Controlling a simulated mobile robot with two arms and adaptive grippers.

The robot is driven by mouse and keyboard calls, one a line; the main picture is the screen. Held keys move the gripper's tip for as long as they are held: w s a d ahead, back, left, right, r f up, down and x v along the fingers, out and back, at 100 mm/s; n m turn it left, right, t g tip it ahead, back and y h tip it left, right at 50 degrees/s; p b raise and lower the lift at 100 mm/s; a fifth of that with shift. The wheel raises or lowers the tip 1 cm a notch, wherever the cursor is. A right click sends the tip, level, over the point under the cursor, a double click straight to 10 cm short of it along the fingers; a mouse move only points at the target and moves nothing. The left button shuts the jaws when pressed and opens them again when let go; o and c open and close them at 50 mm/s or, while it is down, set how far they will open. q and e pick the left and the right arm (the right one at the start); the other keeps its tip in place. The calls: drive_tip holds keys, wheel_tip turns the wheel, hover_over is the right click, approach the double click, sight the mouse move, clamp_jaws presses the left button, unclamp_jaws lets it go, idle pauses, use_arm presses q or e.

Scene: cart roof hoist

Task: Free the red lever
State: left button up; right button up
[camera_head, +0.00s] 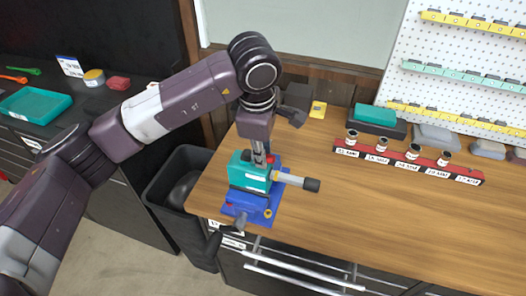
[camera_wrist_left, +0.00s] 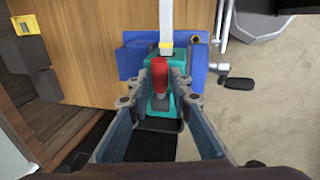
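A teal device (camera_head: 248,172) is seated on a blue base (camera_head: 240,204) at the left front corner of the wooden bench. A light grey bar with a black end (camera_head: 312,184) sticks out of it to the right. The red lever (camera_wrist_left: 160,75) shows in the left wrist view, on the teal body. It is hidden behind my gripper in the head view. My left gripper (camera_head: 260,160) points down over the device. Its fingers (camera_wrist_left: 163,80) stand apart on both sides of the lever, with a gap visible on the right. My right gripper is in neither view.
A black crank handle (camera_wrist_left: 238,83) juts out beside the blue base. A red rack (camera_head: 410,165) with several small jars stands farther right on the bench (camera_head: 370,220). A black bin (camera_head: 180,190) stands left of the bench. The bench's middle is clear.

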use_arm(q)
clamp_jaws()
drive_tip(key=shift+w+a+h+b, duration=0.1)
drive_tip(key=shift+h+b, duration=0.3)
drive_tip(key=shift+b, duration=0.5)
drive_tip(key=a+g+h+b, duration=0.1)
drive_tip(key=h+b, duration=0.2)
drive_tip(key=b, duration=0.2)
drive_tip(key=w+a+r+n+g+h+b, duration=0.1)
drive_tip(key=a+h+b, duration=0.1)
drive_tip(key=h+b, duration=0.2)
drive_tip(key=a+g+h+b, duration=0.1)
drive_tip(key=h+b, duration=0.3)
drive_tip(key=b, duration=0.3)
drive_tip(key=shift+w+a+r+b, duration=0.15)
drive_tip(key=shift+w+r+b, duration=0.05)
drive_tip(key=shift+r+b, duration=0.2)
drive_tip(key=shift+a+r+n+g+h+b, duration=0.1)
drive_tip(key=shift+a+n+g+h+b, duration=0.2)
drive_tip(key=shift+h+b, duration=0.45)
drive_tip(key=shift+w+r+b, duration=0.1)
drive_tip(key=shift+r+b, duration=0.05)
drive_tip(key=shift+b, duration=0.25)
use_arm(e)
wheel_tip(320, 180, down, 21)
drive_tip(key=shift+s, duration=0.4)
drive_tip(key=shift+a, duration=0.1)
